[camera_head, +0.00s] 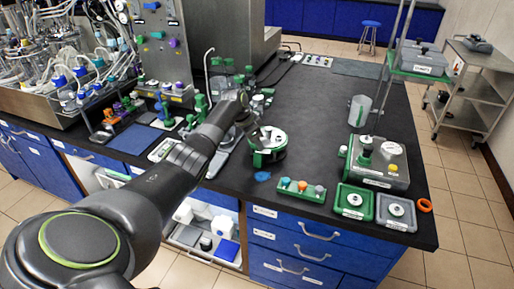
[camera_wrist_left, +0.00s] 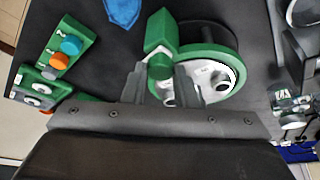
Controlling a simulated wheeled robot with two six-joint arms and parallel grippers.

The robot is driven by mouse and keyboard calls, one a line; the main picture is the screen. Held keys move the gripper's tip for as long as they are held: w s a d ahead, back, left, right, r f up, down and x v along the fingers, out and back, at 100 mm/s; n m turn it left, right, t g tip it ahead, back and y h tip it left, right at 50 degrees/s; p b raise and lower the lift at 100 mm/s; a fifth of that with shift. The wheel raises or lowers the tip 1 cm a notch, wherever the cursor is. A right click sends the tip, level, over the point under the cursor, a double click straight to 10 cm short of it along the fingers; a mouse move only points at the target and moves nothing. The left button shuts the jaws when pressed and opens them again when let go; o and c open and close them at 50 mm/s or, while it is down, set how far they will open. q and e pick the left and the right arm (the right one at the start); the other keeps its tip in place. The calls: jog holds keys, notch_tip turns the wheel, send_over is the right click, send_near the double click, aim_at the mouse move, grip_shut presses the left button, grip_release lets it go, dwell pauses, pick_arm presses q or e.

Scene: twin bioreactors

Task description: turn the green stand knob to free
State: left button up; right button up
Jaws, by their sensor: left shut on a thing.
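A round stand (camera_head: 272,152) with a green rim and a white disc top stands on the black bench in the head view. In the left wrist view the stand (camera_wrist_left: 222,57) shows its green rim, white face and a green block (camera_wrist_left: 160,30) at its side. The small green knob (camera_wrist_left: 160,66) sits by that block. My left gripper (camera_head: 258,134) reaches the stand from the left, its fingers on both sides of the knob and shut on it. The fingers hide parts of the knob's sides. The knob's setting cannot be read. My right gripper is not in view.
A blue cloth (camera_head: 263,176) lies in front of the stand. Green fittings crowd the left. The bench behind the stand is mostly clear.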

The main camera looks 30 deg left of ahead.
pick_arm(q)
jog(key=shift+a+m+g+h+b, duration=0.1)
jog(key=shift+m+g+h+b, duration=0.2)
jog(key=shift+m+b, duration=0.85)
jog(key=o, duration=1)
jog(key=b+v, duration=0.2)
jog(key=v, duration=1.5)
jog(key=shift+r+b, duration=0.25)
jog(key=shift+b, duration=0.1)
jog(key=shift+a+f, duration=0.1)
